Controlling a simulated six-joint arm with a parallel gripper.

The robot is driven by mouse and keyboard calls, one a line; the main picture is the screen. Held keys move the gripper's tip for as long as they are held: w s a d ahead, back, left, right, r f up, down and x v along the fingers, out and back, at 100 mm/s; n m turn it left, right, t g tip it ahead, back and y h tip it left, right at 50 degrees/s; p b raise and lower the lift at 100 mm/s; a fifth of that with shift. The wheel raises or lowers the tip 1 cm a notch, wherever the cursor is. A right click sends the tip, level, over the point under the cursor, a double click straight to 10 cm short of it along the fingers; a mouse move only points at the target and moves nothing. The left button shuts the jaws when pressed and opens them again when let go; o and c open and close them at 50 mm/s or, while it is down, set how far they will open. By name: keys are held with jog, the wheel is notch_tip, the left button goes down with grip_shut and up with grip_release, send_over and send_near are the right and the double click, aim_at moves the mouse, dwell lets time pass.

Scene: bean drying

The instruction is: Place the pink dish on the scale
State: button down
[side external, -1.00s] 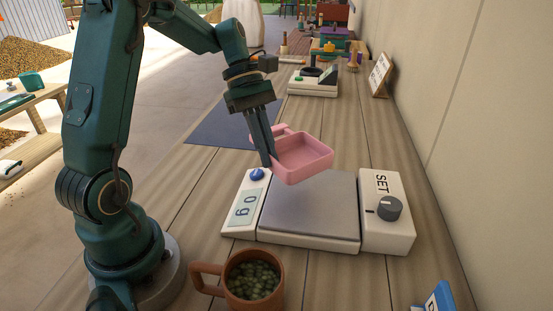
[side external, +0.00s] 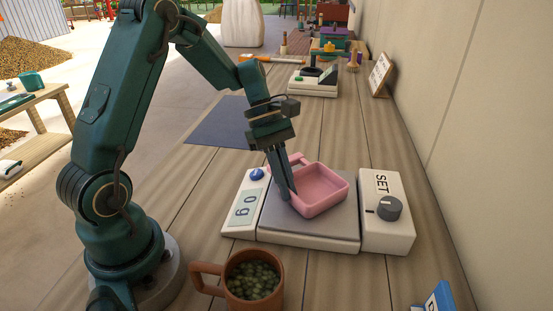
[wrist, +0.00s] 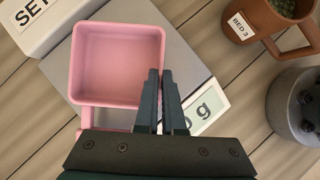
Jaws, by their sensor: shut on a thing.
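The pink dish (side external: 322,186) is an empty square tray with a handle loop. It is over the grey plate of the scale (side external: 342,226); I cannot tell whether it touches the plate. The scale's display (side external: 246,207) reads 0 g. My gripper (side external: 291,196) is shut on the dish's near left side. In the wrist view the dish (wrist: 118,62) is upper left of my gripper (wrist: 161,108), with the scale plate (wrist: 193,75) beneath. The fingers hide part of the display.
A brown mug (side external: 253,279) of green beans stands in front of the scale; its label reads BED 3. The SET knob block (side external: 387,228) is at the scale's right. A dark blue mat (side external: 222,124) lies behind. A blue object (side external: 438,300) is at the front right.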

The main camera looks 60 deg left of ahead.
jog(key=c, duration=1)
grip_release()
jog(key=shift+c, duration=0.2)
jog(key=v, duration=1.2)
jog(key=s+d+m+t+y, duration=0.5)
jog(key=s+d+m, duration=0.3)
jog(key=s+m, duration=0.5)
jog(key=shift+d+m+t+y, duration=0.35)
jog(key=shift+m+y, duration=0.25)
jog(key=shift+m, duration=1.9)
